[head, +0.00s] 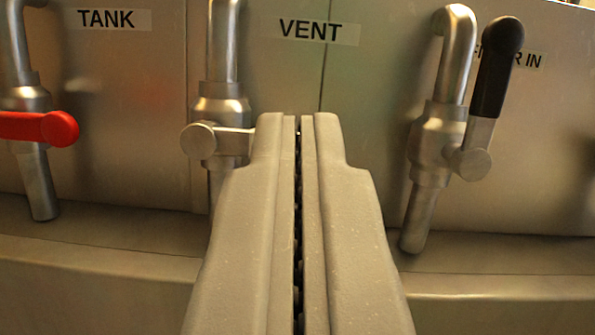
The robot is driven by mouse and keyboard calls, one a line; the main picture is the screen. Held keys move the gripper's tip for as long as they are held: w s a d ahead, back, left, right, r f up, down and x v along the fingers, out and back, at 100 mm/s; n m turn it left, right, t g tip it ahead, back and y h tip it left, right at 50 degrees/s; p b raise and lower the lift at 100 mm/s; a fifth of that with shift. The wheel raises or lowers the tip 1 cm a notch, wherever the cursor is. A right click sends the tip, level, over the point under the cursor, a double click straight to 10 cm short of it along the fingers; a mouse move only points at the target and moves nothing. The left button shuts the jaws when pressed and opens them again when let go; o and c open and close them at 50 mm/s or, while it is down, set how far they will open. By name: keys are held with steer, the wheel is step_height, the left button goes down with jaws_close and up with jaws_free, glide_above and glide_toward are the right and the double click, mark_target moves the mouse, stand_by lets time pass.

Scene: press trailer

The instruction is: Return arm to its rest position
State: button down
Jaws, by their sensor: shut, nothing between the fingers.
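My gripper (298,125) is in the lower middle of the head view, pointing at the metal panel. Its two grey fingers lie close together with only a thin dark line between them, and they hold nothing. The fingertips appear just right of the valve under the VENT label (318,30) and overlap part of it. I cannot tell whether they touch it. The rest of my arm is not in view.
The TANK valve (27,98) with a red handle (40,128) is at left. The VENT valve (217,105) is left of the fingers. At right, a valve (438,140) has a raised black handle (497,65), partly covering its label. A metal ledge (100,250) runs below.

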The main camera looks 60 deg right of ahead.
steer(key=w+a+r+n+t+y, duration=0.25)
steer(key=w+a+r+y, duration=0.4)
steer(key=w+r, duration=0.75)
steer(key=w+a+r+n+t+y, duration=0.1)
steer(key=w+a+r+n+y, duration=0.15)
steer(key=a+r, duration=0.65)
steer(key=w+a+r+n+t+y, duration=0.1)
steer(key=a+r+y, duration=0.2)
steer(key=a+r, duration=0.6)
steer(key=s+a+r+n+y, duration=0.1)
steer(key=s+a+r+y, duration=0.1)
steer(key=s+a+r, duration=0.45)
steer(key=s+a+r+n+y, duration=0.1)
steer(key=a+r, duration=0.3)
steer(key=r, duration=0.6)
steer(key=s+a+r, duration=0.3)
steer(key=s, duration=0.3)
steer(key=s+a+r+n+g+y, duration=0.1)
steer(key=s+a+r, duration=0.2)
steer(key=s, duration=0.3)
steer(key=s+a+r+g+y, duration=0.1)
steer(key=s+a+r, duration=0.3)
steer(key=s, duration=0.2)
steer(key=shift+r, duration=0.35)
steer(key=shift+a, duration=0.1)
